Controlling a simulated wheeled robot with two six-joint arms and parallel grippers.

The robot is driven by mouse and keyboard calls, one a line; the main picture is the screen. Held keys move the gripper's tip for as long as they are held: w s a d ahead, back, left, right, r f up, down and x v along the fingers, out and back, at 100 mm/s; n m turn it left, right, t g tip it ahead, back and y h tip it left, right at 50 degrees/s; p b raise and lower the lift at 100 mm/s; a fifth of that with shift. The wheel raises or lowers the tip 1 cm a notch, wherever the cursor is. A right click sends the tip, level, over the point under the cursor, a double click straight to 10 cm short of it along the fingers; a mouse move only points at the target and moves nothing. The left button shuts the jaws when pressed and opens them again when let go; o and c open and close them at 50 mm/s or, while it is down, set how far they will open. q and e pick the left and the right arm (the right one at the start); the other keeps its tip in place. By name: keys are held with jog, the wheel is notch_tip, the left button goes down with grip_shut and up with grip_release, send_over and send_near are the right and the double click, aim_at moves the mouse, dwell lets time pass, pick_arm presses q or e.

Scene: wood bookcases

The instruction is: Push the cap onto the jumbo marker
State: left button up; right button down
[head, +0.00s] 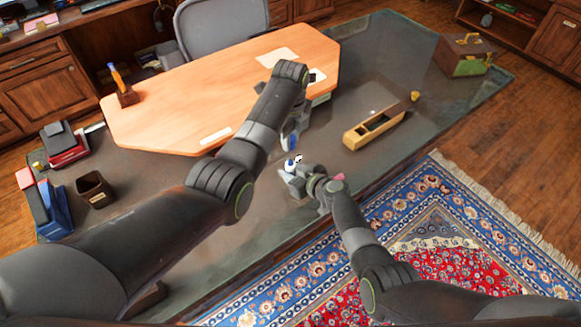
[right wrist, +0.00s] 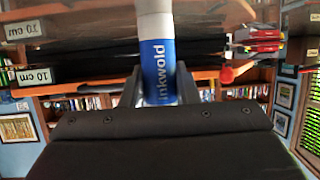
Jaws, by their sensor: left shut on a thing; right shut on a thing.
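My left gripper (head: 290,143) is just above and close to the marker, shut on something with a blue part. I take that to be the cap, but it is mostly hidden by my arm. Contact between the two cannot be told.
A glass-topped desk (head: 352,85) with a wooden panel (head: 180,100) lies below. A wooden hand plane (head: 375,128) is to the right, a green and brown box (head: 465,56) far right. A dark cup (head: 95,189) and a blue-red object (head: 45,205) are at left.

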pick_arm(q)
jog(key=shift+f, duration=2.3)
jog(key=shift+f, duration=0.85)
jog(key=shift+f, duration=0.6)
jog(key=o, duration=1)
jog(key=shift+o, duration=0.2)
notch_tip(320, 180, up, 12)
